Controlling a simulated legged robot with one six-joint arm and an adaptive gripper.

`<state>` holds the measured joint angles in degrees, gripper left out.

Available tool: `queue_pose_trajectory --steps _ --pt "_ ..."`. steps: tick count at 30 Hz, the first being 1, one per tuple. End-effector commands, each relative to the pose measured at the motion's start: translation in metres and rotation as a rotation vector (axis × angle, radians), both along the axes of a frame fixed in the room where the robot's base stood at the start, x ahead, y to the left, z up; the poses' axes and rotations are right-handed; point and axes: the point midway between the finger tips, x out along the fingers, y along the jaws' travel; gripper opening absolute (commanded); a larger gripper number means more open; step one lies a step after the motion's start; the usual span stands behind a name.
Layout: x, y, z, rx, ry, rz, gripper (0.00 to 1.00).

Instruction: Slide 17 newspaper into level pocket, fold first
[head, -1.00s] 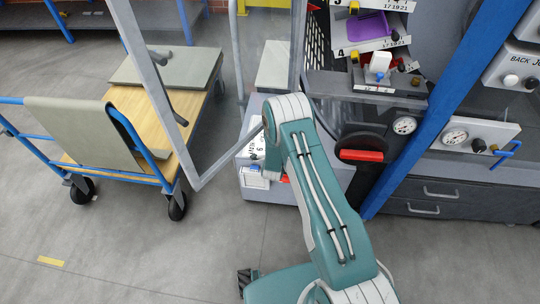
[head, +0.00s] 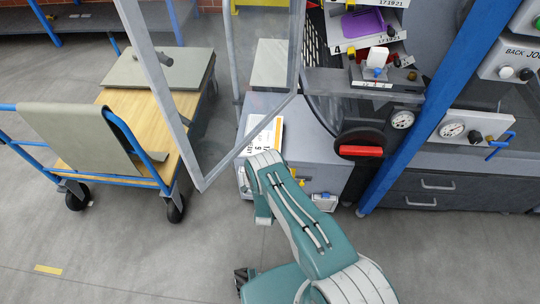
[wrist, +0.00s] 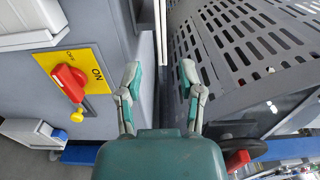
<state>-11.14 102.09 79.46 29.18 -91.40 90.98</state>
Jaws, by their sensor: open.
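My gripper (wrist: 160,82) is open in the wrist view, with nothing between its two fingers. In the head view my arm's lower end is hidden behind its own link. White tiered levels (head: 376,42) stand at the upper right, with labels reading 17 19 21. A purple piece (head: 364,22) lies on one of them. I cannot make out a newspaper marked 17 or its fold in either view.
A perforated grey panel (wrist: 250,45) is close right of my fingers. A red switch (wrist: 68,82) on a yellow plate is at left. A framed clear door (head: 158,95) stands beside a wooden cart (head: 125,115). A blue post (head: 428,95) is at right.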

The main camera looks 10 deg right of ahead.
Motion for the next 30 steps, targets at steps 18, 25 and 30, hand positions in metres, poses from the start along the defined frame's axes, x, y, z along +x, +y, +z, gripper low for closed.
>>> queue_pose_trajectory --steps 18,25,30 --pt "0.069 -0.022 0.000 -0.003 0.000 0.000 0.49" --pt "0.074 -0.023 0.000 -0.003 0.002 0.000 0.49" --pt "0.074 -0.023 0.000 -0.003 0.002 0.001 0.46"
